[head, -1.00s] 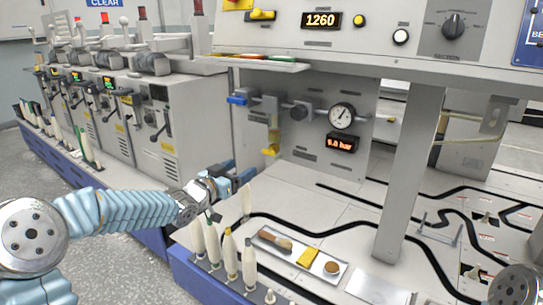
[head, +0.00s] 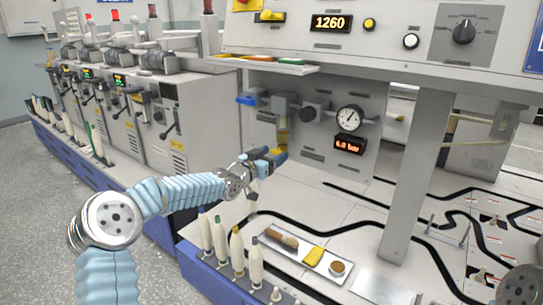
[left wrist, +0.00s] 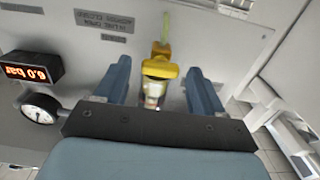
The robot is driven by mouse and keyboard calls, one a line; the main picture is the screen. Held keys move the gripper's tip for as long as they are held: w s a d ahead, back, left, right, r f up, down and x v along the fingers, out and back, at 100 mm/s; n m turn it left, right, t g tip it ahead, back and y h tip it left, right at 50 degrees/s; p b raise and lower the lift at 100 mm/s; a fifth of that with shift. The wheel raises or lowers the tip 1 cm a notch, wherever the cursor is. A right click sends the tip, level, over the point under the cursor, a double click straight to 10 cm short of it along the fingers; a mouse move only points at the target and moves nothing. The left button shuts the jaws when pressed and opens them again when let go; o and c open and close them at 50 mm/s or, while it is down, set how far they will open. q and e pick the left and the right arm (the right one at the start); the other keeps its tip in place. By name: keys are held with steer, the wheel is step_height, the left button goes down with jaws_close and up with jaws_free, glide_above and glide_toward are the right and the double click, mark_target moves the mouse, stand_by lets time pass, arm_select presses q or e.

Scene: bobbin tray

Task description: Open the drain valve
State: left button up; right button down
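The yellow drain valve handle shows in the left wrist view (left wrist: 160,70), between my two blue fingers. In the head view only a bit of yellow (head: 281,157) shows at my left gripper (head: 268,160), under a clear bowl (head: 283,135) on the grey panel. My left gripper is open, one finger on each side of the handle, with gaps in the wrist view; I cannot tell how far the fingertips reach past it. My right gripper is not in view.
A blue-handled valve (head: 247,100), a gauge (head: 350,118) and a red "6.0 bar" display (head: 349,145) are on the panel. Upright bobbins (head: 237,248) and a tray (head: 289,253) stand below. A grey post (head: 412,175) rises at the right.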

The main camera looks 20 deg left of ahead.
arm_select(q)
steer(key=c, duration=0.9)
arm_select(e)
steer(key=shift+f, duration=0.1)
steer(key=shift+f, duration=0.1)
arm_select(q)
steer(key=m+b, duration=0.5)
steer(key=m, duration=0.2)
steer(key=shift+f, duration=0.15)
steer(key=shift+d+m+b, duration=0.1)
steer(key=shift+m+b, duration=2.6)
steer(key=shift+m, duration=2.7)
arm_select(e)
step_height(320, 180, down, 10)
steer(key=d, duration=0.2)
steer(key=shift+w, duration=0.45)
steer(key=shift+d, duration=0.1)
